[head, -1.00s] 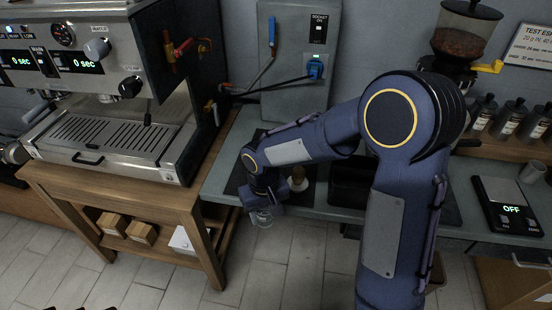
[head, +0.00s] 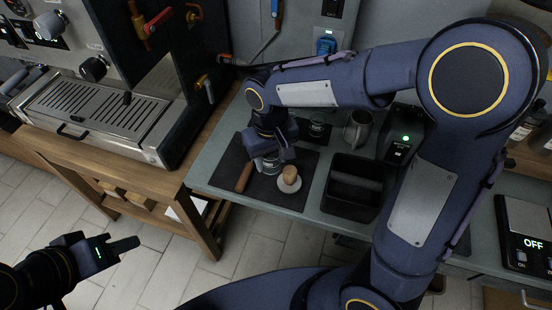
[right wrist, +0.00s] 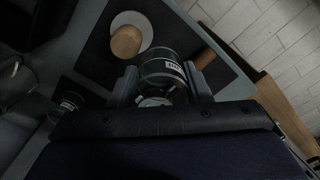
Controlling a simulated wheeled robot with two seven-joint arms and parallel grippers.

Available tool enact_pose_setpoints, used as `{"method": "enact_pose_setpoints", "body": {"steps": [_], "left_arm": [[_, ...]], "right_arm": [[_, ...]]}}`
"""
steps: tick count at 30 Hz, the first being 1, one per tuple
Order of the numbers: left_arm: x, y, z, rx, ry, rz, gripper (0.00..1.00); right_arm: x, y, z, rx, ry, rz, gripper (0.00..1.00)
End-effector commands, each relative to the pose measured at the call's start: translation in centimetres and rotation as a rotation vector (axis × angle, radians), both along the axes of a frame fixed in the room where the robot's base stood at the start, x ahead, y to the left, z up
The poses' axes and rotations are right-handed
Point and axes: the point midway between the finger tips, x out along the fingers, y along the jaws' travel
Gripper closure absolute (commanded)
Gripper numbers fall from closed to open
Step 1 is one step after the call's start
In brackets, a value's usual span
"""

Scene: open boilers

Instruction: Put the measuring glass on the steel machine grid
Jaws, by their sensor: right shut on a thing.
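The measuring glass (head: 268,165) is a small clear glass. My right gripper (head: 275,153) is shut on it, over the dark mat on the counter. In the right wrist view the glass (right wrist: 162,72) sits between the two fingers (right wrist: 163,84), with a white label on its side. I cannot tell whether its base touches the mat. The steel machine grid (head: 110,107) is the slotted tray top of the espresso machine at the left, with nothing standing on it. My left gripper (head: 125,244) is low at the left, over the floor, seen edge-on and away from everything.
On the mat (head: 292,198) lie a wooden-handled tool (head: 244,176) and a wooden-topped tamper (head: 289,178). A black knock box (head: 352,190), a metal jug (head: 357,130) and a scale (head: 525,225) stand further right.

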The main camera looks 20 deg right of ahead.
Motion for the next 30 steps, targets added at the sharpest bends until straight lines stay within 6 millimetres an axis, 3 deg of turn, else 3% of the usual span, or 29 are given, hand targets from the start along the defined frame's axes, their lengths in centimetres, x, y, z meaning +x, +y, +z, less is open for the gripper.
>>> {"method": "enact_pose_setpoints", "body": {"steps": [3,9,14,20,30], "left_arm": [[0.0,0.0,0.2,0.000,0.000,0.000,0.64],[0.0,0.0,0.4,0.000,0.000,0.000,0.64],[0.0,0.0,0.4,0.000,0.000,0.000,0.64],[0.0,0.0,0.4,0.000,0.000,0.000,0.64],[0.0,0.0,0.4,0.000,0.000,0.000,0.64]], "right_arm": [[1.8,-1.1,-2.4,-0.003,0.006,-0.003,0.80],[3.6,-2.0,-4.8,0.000,0.001,-0.002,0.80],[4.3,-2.4,-5.8,-0.002,0.003,-0.001,0.80],[4.6,-2.6,-8.6,-0.002,0.003,0.002,0.80],[4.6,-2.6,-9.2,0.000,-0.001,0.001,0.80]]}}
